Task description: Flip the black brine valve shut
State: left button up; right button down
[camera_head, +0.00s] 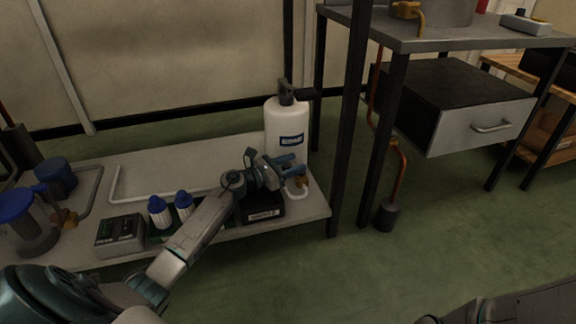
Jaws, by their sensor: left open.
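A white cylinder (286,130) with a blue-and-white label stands upright at the back right of the low bench. A black valve (287,93) sits on its top, with a dark part reaching to the right. I cannot tell the exact valve position from this view. My left gripper (301,166) is open, with blue fingers pointing right, in front of the cylinder's lower part and below the valve.
The low grey bench (170,165) holds two white bottles with blue caps (159,212), a grey box (120,236) and a black box (263,208). A dark post (349,120) and a taller table (450,32) stand to the right. The green floor at right is largely clear.

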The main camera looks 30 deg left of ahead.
pick_arm(q)
jog(key=p+v, duration=0.3)
jog(key=v, duration=0.7)
jog(key=shift+s+a, duration=0.2)
jog(key=shift+s, duration=0.1)
